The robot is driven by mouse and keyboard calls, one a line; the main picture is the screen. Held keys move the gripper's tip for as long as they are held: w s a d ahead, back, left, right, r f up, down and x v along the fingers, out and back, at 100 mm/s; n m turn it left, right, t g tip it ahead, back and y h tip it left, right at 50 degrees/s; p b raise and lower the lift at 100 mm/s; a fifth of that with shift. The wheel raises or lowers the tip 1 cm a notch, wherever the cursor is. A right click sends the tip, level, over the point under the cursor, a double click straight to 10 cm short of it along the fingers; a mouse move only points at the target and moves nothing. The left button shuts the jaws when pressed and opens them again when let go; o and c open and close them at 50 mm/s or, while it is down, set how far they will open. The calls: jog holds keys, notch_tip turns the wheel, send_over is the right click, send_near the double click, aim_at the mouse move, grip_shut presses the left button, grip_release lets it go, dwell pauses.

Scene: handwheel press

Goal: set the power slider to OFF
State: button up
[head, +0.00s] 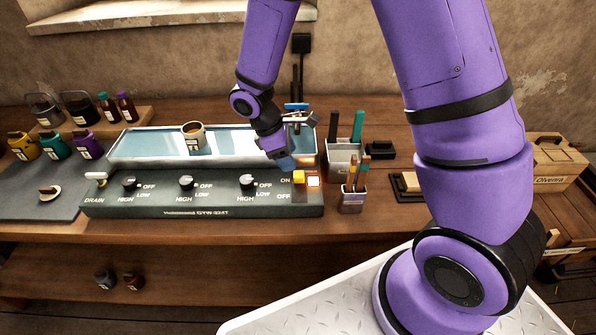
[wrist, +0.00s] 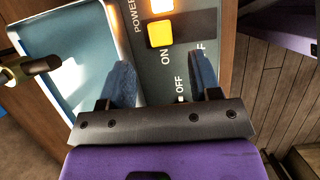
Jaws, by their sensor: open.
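The power slider has a yellow knob (head: 299,177), which sits level with the ON label at the right end of the grey control panel (head: 215,205). The OFF label is nearer the panel's front edge. In the wrist view the yellow knob (wrist: 159,33) is beside ON, and OFF is lower, between the fingers. My gripper (head: 284,161) is just left of and behind the knob in the head view. The wrist view shows my gripper (wrist: 161,64) open, its two blue fingers apart with nothing held. Whether a finger touches the panel cannot be told.
A lit orange-white lamp (head: 313,182) is beside the knob. A water bath (head: 150,146) with a cup (head: 193,135) stands behind the panel. Three black dials line the panel. A pen holder (head: 353,200) stands close on the right. Jars and bottles are at the left.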

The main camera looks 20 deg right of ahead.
aim_at(299, 174)
jog(key=x, duration=0.6)
jog(key=shift+d+f, duration=0.2)
jog(key=shift+f, duration=0.1)
jog(key=shift+c, duration=0.4)
